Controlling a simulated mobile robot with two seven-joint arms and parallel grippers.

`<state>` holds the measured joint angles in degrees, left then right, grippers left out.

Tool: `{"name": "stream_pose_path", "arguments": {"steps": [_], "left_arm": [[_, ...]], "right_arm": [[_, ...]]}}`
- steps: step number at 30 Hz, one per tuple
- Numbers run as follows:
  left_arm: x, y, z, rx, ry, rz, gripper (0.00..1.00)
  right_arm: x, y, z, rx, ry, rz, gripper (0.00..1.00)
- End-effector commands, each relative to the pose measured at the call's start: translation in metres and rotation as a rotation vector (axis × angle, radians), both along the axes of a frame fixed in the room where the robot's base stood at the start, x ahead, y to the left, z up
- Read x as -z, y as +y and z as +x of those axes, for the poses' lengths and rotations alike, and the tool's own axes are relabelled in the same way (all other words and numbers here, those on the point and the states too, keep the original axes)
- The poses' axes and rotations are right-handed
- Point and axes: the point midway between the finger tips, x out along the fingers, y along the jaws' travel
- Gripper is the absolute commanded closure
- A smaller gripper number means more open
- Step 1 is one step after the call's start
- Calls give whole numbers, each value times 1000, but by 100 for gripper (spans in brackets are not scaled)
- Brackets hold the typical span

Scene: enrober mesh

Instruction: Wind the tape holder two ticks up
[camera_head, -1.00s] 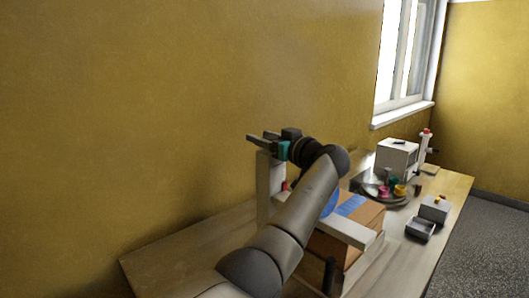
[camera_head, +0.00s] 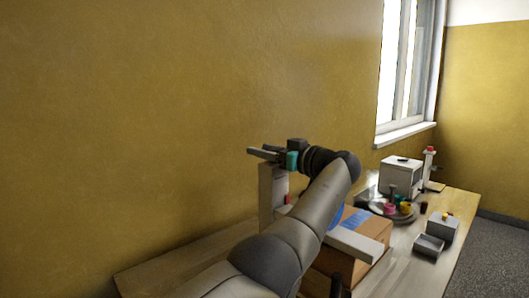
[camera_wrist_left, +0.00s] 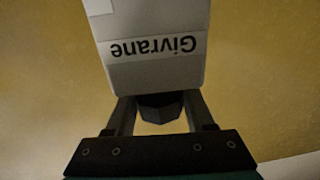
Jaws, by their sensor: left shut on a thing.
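The tape holder looks to be the pale upright post (camera_head: 266,195) with a pale beam (camera_head: 352,244) beside the cardboard box. My left gripper (camera_head: 264,153) is at the top of the post, with its arm crossing in front of the middle. In the left wrist view, my left gripper (camera_wrist_left: 160,100) is shut on a dark faceted knob (camera_wrist_left: 160,110). Behind the knob is a pale housing (camera_wrist_left: 155,45) with "Givrane" upside down on it. No tick marks can be read. My right gripper is not in view.
The cardboard box (camera_head: 373,226) with blue tape (camera_head: 356,219) stands on the wooden table (camera_head: 180,266). To the right are a white machine (camera_head: 401,177), a round tray with coloured spools, a grey open bin (camera_head: 428,246) and a grey button box (camera_head: 443,228). A yellow wall stands close behind.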

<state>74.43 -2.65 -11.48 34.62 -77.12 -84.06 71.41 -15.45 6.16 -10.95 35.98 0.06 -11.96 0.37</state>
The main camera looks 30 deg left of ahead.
Motion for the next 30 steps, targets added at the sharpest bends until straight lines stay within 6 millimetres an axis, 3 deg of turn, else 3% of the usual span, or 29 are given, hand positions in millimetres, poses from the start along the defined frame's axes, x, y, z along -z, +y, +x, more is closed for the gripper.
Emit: {"name": "stream_pose_path", "arguments": {"steps": [5,6,13,23,26,30], "left_arm": [[1,0,0,-1,4,-1,100],[1,0,0,-1,4,-1,43],[1,0,0,0,2,0,17],[-4,0,0,0,-1,0,17],[-16,0,0,0,-3,-1,17],[-47,0,0,0,-4,0,17]], "right_arm": [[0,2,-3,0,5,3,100],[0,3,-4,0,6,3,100],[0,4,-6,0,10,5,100],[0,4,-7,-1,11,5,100],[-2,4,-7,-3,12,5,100],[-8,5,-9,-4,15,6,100]]}}
